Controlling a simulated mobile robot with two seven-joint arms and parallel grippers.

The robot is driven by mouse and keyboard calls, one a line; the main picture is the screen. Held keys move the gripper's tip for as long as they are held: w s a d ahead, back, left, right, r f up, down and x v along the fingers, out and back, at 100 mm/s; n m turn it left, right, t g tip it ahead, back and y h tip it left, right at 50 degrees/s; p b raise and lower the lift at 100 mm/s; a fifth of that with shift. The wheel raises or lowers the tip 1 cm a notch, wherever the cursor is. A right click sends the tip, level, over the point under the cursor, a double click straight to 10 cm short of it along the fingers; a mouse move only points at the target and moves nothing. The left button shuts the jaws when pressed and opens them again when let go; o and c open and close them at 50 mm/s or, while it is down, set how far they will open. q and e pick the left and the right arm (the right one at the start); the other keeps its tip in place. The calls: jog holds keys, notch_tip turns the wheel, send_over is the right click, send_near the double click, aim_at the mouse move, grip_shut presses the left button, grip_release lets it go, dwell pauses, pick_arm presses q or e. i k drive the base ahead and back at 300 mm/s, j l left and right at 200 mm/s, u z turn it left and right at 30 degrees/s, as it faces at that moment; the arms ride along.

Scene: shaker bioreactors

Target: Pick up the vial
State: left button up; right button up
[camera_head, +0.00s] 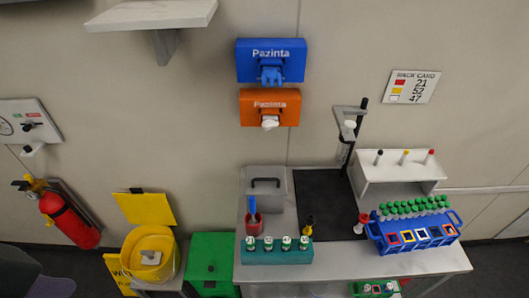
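Several vials could be the task's vial, and I cannot tell which one is meant. A teal rack (278,257) at the front of the bench holds vials with green and white caps (268,243) in a row, standing upright. A blue rack (418,240) on the right holds many green-capped tubes (413,207). A green rack (378,291) at the bottom edge, lower than the bench top, holds a few more capped vials and is partly cut off. Neither of my grippers shows clearly in this view.
A red cup (253,228) with a blue item and a small dark-topped bottle (309,223) stand behind the teal rack. A black mat (325,205) and white shelf (400,165) lie behind. A yellow bin (150,248) and green bin (209,264) stand left. Bench front centre is clear.

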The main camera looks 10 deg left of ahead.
aim_at(250, 240)
jog(key=u, duration=0.5)
jog(key=l+u, duration=0.3)
jog(key=l, duration=0.45)
jog(key=l+u, duration=0.3)
jog(key=l, duration=0.45)
jog(key=i, duration=0.05)
